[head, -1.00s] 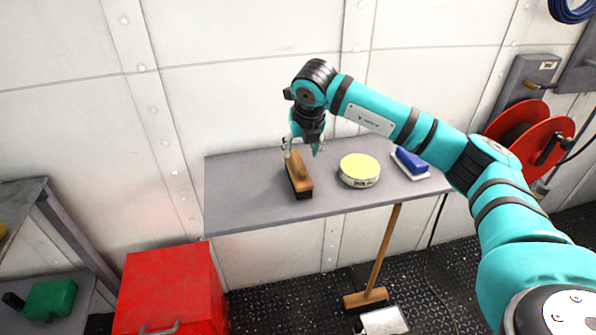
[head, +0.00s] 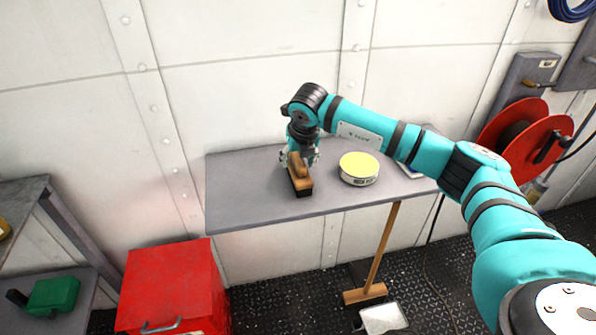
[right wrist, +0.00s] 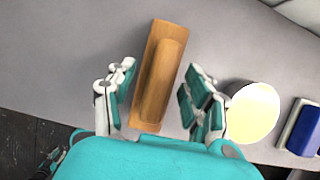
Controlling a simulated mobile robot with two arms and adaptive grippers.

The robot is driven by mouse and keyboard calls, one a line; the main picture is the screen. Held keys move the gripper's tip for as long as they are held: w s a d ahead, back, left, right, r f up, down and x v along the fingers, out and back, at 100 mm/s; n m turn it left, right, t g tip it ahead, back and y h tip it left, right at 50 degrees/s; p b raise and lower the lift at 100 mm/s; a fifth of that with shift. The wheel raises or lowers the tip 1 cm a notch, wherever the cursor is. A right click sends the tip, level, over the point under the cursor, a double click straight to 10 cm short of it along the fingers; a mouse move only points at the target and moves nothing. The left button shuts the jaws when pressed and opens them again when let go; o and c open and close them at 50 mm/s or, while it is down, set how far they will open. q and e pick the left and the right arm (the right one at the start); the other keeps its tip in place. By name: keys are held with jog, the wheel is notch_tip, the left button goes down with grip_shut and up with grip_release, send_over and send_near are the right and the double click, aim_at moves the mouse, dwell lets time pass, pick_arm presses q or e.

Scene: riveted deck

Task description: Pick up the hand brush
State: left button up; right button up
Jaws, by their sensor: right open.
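The hand brush (head: 300,178) lies on the grey table, its wooden back and handle up and dark bristles below. In the right wrist view the brush (right wrist: 158,75) runs lengthwise between the two fingers. My right gripper (head: 299,160) is down at the brush's far end, with its fingers on either side. In the right wrist view the gripper (right wrist: 156,95) is open, with gaps between the fingers and the brush. My left gripper is not in view.
A round tin with a yellow lid (head: 359,168) stands right of the brush on the table (head: 240,205). A blue-and-white item (right wrist: 302,127) lies beyond it. A red box (head: 172,285) stands at front left, and a wooden broom (head: 378,260) leans at the table's front.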

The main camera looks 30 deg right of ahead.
jog(key=shift+f, duration=0.2)
dwell(0.4)
grip_shut()
